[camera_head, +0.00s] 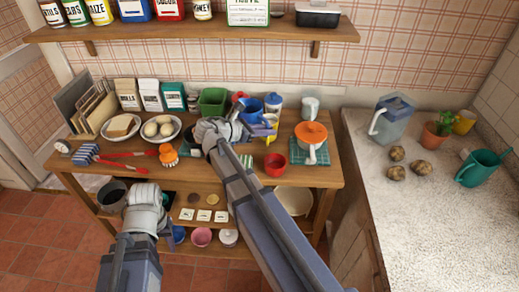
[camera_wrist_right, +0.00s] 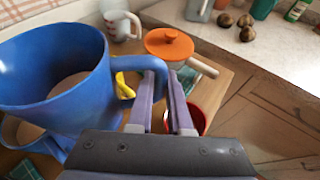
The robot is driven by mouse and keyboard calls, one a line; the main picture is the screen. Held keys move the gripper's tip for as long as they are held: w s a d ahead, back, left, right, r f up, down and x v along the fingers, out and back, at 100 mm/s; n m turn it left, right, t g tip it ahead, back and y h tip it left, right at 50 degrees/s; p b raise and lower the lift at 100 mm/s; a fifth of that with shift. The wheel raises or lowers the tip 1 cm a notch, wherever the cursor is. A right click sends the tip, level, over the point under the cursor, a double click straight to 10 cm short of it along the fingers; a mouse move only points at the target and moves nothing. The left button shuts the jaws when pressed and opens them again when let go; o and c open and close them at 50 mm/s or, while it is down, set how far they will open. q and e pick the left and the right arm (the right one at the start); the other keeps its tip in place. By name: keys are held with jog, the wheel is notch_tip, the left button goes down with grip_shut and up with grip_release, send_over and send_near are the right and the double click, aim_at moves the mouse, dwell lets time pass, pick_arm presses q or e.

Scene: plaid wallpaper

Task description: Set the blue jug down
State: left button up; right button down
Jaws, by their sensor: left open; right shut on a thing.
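The blue jug (camera_head: 251,111) is upright over the back middle of the wooden table in the head view. It fills the left of the right wrist view (camera_wrist_right: 55,75), with its handle between my fingers. My right gripper (camera_wrist_right: 165,103) is shut on that handle; its wrist partly hides the jug in the head view (camera_head: 240,131). Whether the jug's base touches anything is hidden. My left gripper (camera_head: 147,190) is low in front of the table, empty, its fingers hard to make out.
Another blue vessel (camera_wrist_right: 28,135) shows below the jug. An orange-lidded pot (camera_head: 311,134) stands on a green mat to the right, a red cup (camera_head: 275,165) before it. A green container (camera_head: 213,102) is to the left. The counter (camera_head: 420,225) has a clear front.

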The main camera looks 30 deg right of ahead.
notch_tip(320, 180, down, 4)
jog(key=b, duration=0.3)
jog(key=shift+f, duration=0.2)
jog(key=shift+b, duration=0.3)
notch_tip(320, 180, down, 4)
jog(key=b, duration=0.3)
jog(key=shift+b, duration=0.4)
jog(key=shift+r, duration=0.2)
jog(key=shift+f, duration=0.15)
jog(key=c, duration=1.3)
grip_release()
jog(key=shift+f, duration=0.1)
jog(key=shift+o, duration=0.9)
